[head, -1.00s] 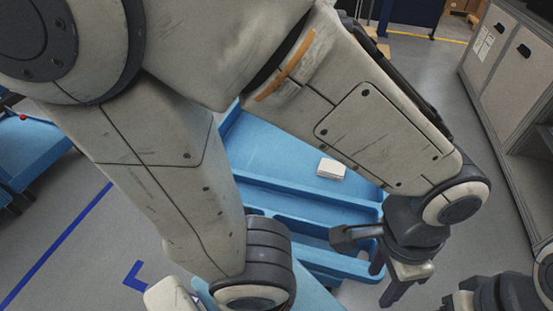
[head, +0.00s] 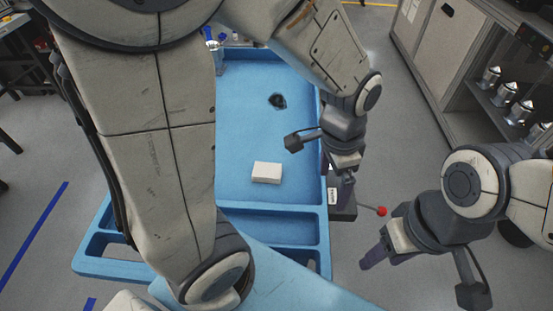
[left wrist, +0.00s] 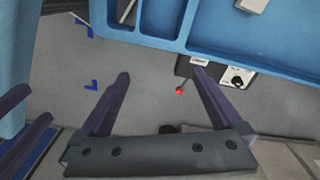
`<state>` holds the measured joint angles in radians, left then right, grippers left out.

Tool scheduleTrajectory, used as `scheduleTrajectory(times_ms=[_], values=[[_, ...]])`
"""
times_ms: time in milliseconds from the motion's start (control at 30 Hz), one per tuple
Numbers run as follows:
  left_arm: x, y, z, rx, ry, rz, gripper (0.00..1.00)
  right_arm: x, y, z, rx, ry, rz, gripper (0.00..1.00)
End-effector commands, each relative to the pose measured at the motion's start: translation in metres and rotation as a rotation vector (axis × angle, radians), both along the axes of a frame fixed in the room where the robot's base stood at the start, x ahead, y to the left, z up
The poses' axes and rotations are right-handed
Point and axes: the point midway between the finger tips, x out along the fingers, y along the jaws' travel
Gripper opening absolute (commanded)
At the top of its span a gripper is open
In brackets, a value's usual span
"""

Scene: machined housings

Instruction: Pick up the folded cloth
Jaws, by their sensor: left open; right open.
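The folded cloth (head: 267,173) is a small white flat block on the blue cart top (head: 240,140), left of my left gripper in the head view. A white edge at the top of the left wrist view (left wrist: 252,4) looks like the same cloth. My left gripper (head: 318,172) is open and empty, by the cart's right edge and apart from the cloth. In the left wrist view its open fingers (left wrist: 160,78) have grey floor between them. My right gripper (head: 420,280) is open and empty over the floor, right of the cart.
A small dark object (head: 277,101) lies farther back on the cart. A dark box (head: 342,207) with a red-knobbed lever (head: 382,211) is at the cart's right side. Shelves with several metal housings (head: 505,93) stand at right. My arm hides the cart's left part.

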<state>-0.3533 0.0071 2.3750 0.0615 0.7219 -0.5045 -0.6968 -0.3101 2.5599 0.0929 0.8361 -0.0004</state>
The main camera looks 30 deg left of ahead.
Motion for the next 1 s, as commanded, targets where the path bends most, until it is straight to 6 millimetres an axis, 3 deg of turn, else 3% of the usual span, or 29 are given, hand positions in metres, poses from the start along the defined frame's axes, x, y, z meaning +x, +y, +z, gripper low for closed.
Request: scheduleTrajectory(times_ms=[33, 100, 200, 300, 400, 567, 800, 1000], values=[[0.029, 0.026, -0.015, 0.014, 0.009, -0.019, 1.0, 0.0, 0.0, 0.001, 0.0, 0.0, 0.0, 0.53], [0.063, 0.063, -0.034, 0.026, 0.006, -0.086, 1.0, 0.0, 0.0, 0.002, 0.0, 0.0, 0.0, 0.53], [0.095, 0.12, -0.065, 0.04, 0.007, -0.178, 1.0, 0.0, 0.0, 0.003, 0.0, 0.0, 0.0, 0.53], [0.112, 0.17, -0.094, 0.047, 0.01, -0.257, 1.0, 0.0, 0.0, 0.004, 0.0, 0.0, 0.0, 0.53], [0.117, 0.207, -0.116, 0.052, 0.013, -0.317, 1.0, 0.0, 0.0, 0.005, 0.0, 0.0, 0.0, 0.53], [0.118, 0.231, -0.138, 0.053, 0.015, -0.365, 1.0, 0.0, 0.0, 0.006, 0.0, 0.0, 0.0, 0.53], [0.118, 0.231, -0.174, 0.054, 0.016, -0.374, 1.0, 0.0, 0.0, 0.01, 0.0, 0.0, 0.0, 0.53], [0.118, 0.23, -0.188, 0.054, 0.014, -0.373, 1.0, 0.0, 0.0, 0.012, 0.0, 0.0, 0.0, 0.53]])
